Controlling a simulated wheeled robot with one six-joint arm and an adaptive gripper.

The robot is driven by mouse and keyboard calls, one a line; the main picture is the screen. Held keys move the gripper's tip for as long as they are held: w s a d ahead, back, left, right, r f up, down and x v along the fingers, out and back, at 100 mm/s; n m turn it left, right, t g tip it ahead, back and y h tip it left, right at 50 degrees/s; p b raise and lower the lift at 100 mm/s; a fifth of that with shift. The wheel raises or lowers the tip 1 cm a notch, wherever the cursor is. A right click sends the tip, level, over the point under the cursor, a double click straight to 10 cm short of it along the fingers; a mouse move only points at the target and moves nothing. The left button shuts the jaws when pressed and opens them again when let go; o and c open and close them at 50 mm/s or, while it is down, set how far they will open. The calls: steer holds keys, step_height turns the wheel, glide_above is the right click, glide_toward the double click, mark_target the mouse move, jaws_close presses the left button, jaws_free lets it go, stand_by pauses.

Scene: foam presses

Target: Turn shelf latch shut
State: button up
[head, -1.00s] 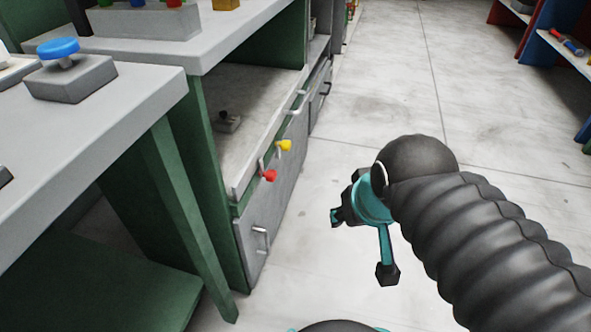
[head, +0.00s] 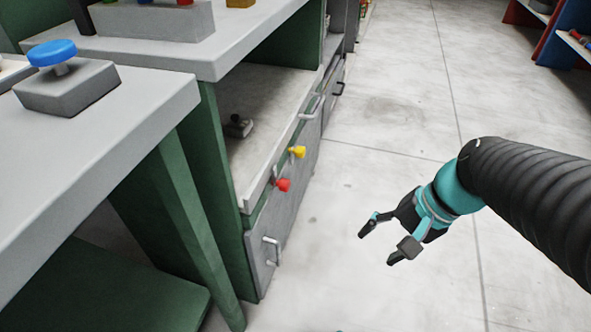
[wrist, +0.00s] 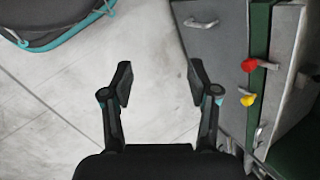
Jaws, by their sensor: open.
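A red knob (head: 283,185) and a yellow knob (head: 298,152) stick out from the front edge of the green and grey shelf unit (head: 261,170). Both also show in the wrist view, the red knob (wrist: 249,65) above the yellow knob (wrist: 247,100), each by a short grey bar. I cannot tell which is the shelf latch, or whether it is turned. My gripper (head: 382,244) is open and empty over the floor, to the right of the knobs and apart from them. In the wrist view the open fingers (wrist: 160,80) have bare floor between them, with the unit to their right.
Grey drawer handles (head: 271,250) protrude below and beside the knobs. A small dark object (head: 238,126) sits on the shelf. A blue button on a grey block (head: 67,89) stands on the left worktop. The pale floor (head: 390,110) is clear around my arm.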

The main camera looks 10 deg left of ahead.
steer(key=w+a+f+m+g+y, duration=0.2)
steer(key=w+a+f+m+y, duration=0.1)
steer(key=a+y, duration=0.15)
steer(key=m+t+y+b, duration=0.2)
steer(key=m+t+y, duration=0.1)
steer(key=m+y, duration=0.8)
glide_toward(289, 186)
steer(key=a, duration=0.3)
steer(key=a+r+m+h, duration=0.1)
steer(key=a, duration=0.3)
steer(key=a+h, duration=0.1)
steer(key=a, duration=0.2)
steer(key=shift+w+a+r+m+t+h, duration=0.25)
steer(key=shift+w+r+m+t, duration=0.1)
steer(key=shift+r+m+t, duration=0.05)
jaws_close()
steer(key=shift+r, duration=0.1)
